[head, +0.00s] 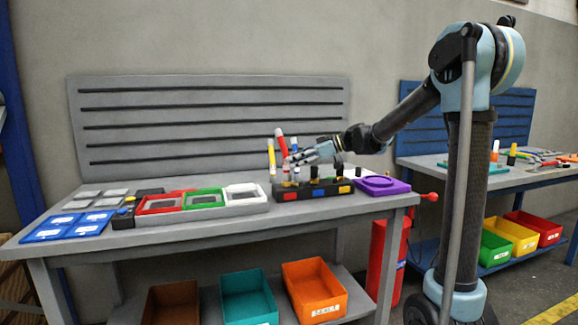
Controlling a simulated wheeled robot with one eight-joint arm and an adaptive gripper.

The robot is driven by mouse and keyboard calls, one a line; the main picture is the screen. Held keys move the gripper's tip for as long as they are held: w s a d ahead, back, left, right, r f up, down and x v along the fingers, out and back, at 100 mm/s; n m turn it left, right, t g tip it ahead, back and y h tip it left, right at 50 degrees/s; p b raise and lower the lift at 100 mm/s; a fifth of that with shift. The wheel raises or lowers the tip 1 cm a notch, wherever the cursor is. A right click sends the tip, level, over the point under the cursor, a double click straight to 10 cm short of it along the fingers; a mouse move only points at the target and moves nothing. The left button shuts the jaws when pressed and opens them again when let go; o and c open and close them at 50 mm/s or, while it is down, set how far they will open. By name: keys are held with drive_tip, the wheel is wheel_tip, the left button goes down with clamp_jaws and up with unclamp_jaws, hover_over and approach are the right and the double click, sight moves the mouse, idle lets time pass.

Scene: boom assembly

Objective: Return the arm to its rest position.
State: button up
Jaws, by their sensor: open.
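My gripper (292,158) is at the end of my arm, which reaches left from the right side of the head view. It is over the workbench (230,238), close to a dark rack (312,189) with coloured squares and upright pieces. A red-and-white piece (281,141) and a yellow piece (271,158) stand tilted or upright right by the fingers. The gripper is open. Whether the fingers touch these pieces cannot be told at this size.
A purple tray (383,186) lies right of the rack. Red, green and white frames (203,199) and blue trays (66,227) lie to the left. A slotted back panel (210,120) rises behind. A second bench (480,178) stands right, and a red extinguisher (389,260) stands beside the bench.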

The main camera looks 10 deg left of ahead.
drive_tip(key=s+v, duration=0.1)
drive_tip(key=v, duration=0.7)
drive_tip(key=s+d+f+m+t+h, duration=0.1)
drive_tip(key=s+d+f+m+h, duration=0.5)
drive_tip(key=s+d+f, duration=0.8)
drive_tip(key=s+d+f+m+t+h, duration=0.2)
drive_tip(key=s+d+f+m+h, duration=0.5)
drive_tip(key=s+d+f+m, duration=0.5)
drive_tip(key=s+d+f, duration=0.2)
drive_tip(key=s+d, duration=0.3)
drive_tip(key=d, duration=0.3)
drive_tip(key=shift+d+f+m, duration=0.15)
drive_tip(key=shift+f+m, duration=0.15)
drive_tip(key=shift+w+f, duration=0.2)
drive_tip(key=shift+w, duration=0.15)
